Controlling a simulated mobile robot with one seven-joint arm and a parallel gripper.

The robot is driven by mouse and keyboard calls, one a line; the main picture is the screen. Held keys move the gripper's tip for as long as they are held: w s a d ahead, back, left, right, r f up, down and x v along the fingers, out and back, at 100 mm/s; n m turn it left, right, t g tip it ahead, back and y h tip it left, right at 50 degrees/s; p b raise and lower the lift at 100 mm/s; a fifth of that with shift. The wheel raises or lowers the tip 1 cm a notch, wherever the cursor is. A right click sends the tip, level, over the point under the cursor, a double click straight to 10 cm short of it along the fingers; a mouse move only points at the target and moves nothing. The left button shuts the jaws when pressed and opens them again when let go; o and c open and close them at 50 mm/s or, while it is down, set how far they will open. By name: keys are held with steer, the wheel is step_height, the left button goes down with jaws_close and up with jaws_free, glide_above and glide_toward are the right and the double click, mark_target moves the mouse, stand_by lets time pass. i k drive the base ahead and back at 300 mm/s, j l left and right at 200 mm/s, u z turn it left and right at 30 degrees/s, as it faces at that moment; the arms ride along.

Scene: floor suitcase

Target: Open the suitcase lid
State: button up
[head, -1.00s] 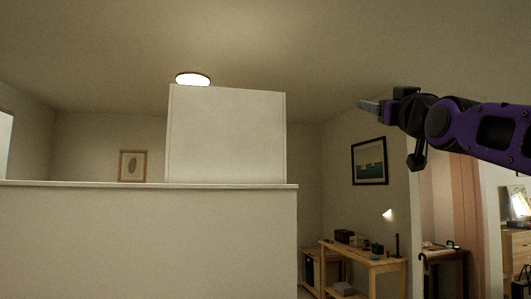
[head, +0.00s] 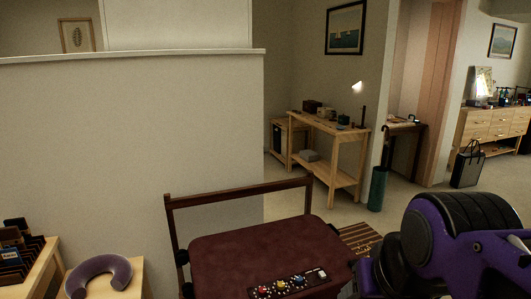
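A maroon, flat-topped case (head: 255,243), which looks like the suitcase, is at the bottom centre of the head view. Its top looks flat and closed. A dark wooden frame (head: 238,191) rises behind it, like a rack or chair back. A dark strip with small coloured pieces (head: 290,284) lies across its near part. The case's front side is cut off below the picture. My purple and black arm fills the lower right, close to the case's right edge in the picture. My gripper's fingers do not show.
A white half wall (head: 130,150) stands behind the case. At lower left are a neck pillow (head: 98,274) on a small wooden stand and a wooden organiser (head: 28,262). A wooden table (head: 325,130), green umbrella stand (head: 378,188) and black bag (head: 467,165) stand farther back. Floor between them is open.

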mark_target(233, 264)
steer(key=k+j+z, duration=0.15)
steer(key=j, duration=0.25)
steer(key=k+j+z, duration=0.1)
steer(key=j, duration=0.35)
steer(key=k+j+z, duration=0.15)
steer(key=j, duration=0.2)
steer(key=k+j+z, duration=0.15)
steer(key=j, duration=0.25)
steer(key=k+j+z, duration=0.15)
steer(key=j, duration=0.2)
steer(key=k+j+z, duration=0.1)
steer(key=j, duration=0.25)
steer(key=i+l+z, duration=0.5)
steer(key=i, duration=0.2)
steer(key=j, duration=0.1)
